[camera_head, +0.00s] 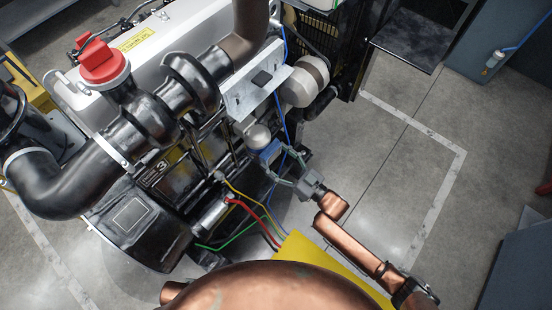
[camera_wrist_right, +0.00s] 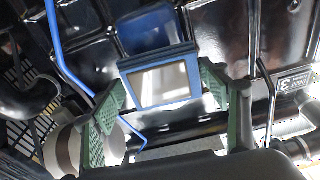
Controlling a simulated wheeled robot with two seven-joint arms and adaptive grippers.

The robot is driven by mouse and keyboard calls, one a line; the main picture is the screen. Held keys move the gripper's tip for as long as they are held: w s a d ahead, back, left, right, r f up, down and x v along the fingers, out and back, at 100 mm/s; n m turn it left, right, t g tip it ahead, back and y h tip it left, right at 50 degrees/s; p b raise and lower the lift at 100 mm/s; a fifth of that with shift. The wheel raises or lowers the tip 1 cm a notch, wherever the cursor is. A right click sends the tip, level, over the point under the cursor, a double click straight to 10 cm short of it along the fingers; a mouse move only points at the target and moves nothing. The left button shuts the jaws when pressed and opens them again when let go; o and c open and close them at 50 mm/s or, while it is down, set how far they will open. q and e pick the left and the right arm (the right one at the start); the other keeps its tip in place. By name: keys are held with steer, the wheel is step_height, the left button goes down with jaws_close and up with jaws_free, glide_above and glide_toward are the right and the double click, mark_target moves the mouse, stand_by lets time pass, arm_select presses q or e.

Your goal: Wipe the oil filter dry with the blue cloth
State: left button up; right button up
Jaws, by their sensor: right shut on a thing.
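My right gripper (camera_head: 279,167) reaches in at the near right side of the engine. In the right wrist view its green-padded fingers (camera_wrist_right: 160,84) stand apart on either side of a blue square-edged piece (camera_wrist_right: 153,101) with a pale, shiny face, and are shut on it. This blue piece also shows in the head view (camera_head: 268,152), just beyond the fingertips. I cannot tell surely whether it is the folded cloth. Another blue surface (camera_wrist_right: 140,32) lies right behind it and may be the oil filter; whether they touch is unclear. My left gripper is out of view.
The black engine (camera_head: 150,228) with a red cap (camera_head: 103,62) fills the left. A grey plate (camera_head: 253,84), a pale round canister (camera_head: 305,82) and coloured wires (camera_head: 262,205) crowd the gripper. Clear concrete floor (camera_head: 400,170) lies to the right.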

steer(key=shift+a+r, duration=0.15)
steer(key=shift+r, duration=0.75)
steer(key=shift+p+v, duration=0.95)
steer(key=shift+v, duration=0.9)
steer(key=shift+p+v, duration=0.3)
steer(key=shift+v, duration=0.9)
steer(key=shift+r, duration=0.25)
